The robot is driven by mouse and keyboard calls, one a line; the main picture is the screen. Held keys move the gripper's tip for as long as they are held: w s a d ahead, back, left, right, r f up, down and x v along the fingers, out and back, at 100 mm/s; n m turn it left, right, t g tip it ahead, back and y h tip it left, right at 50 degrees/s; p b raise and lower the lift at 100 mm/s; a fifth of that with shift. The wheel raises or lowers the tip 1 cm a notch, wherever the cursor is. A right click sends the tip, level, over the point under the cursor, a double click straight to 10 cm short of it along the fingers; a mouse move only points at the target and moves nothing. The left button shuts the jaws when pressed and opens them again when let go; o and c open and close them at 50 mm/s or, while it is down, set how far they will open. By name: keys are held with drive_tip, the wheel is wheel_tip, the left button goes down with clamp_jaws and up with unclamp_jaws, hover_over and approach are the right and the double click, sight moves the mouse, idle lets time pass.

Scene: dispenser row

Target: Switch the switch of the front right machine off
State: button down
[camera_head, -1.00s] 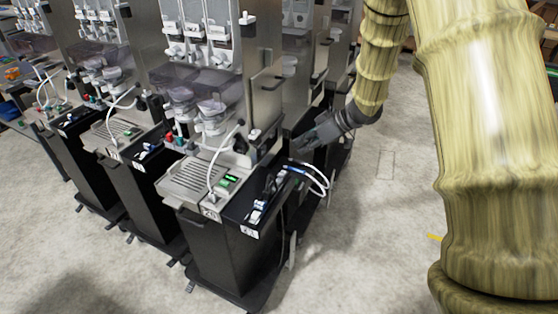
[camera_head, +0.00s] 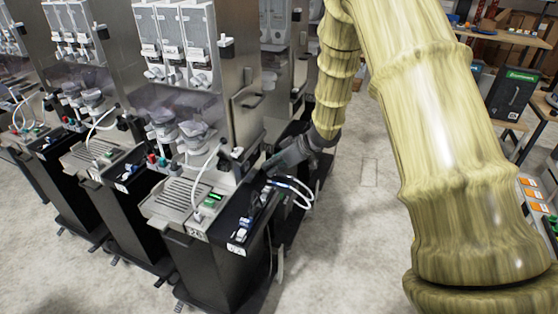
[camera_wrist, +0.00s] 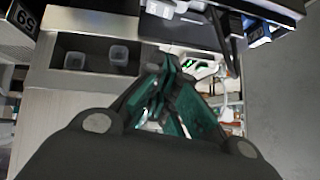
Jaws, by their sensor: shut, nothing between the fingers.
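The front right machine (camera_head: 226,75) is a tall steel dispenser on a black base. I cannot make out which part is the switch. My gripper (camera_head: 270,166) is at the machine's right side, just behind the shelf. In the wrist view my gripper (camera_wrist: 166,62) has its dark green fingers together, with nothing visible between them. I cannot tell whether it touches anything.
White cables (camera_head: 298,192) loop out from the shelf beside my gripper. More machines (camera_head: 85,100) stand in a row to the left and behind. A black box (camera_head: 512,92) stands on a table at the far right.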

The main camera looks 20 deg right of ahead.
drive_tip(key=p, duration=0.2)
hover_over(264, 190)
wheel_tip(264, 190, down, 4)
drive_tip(key=shift+w+d+f, duration=0.1)
drive_tip(key=shift+f, duration=1.15)
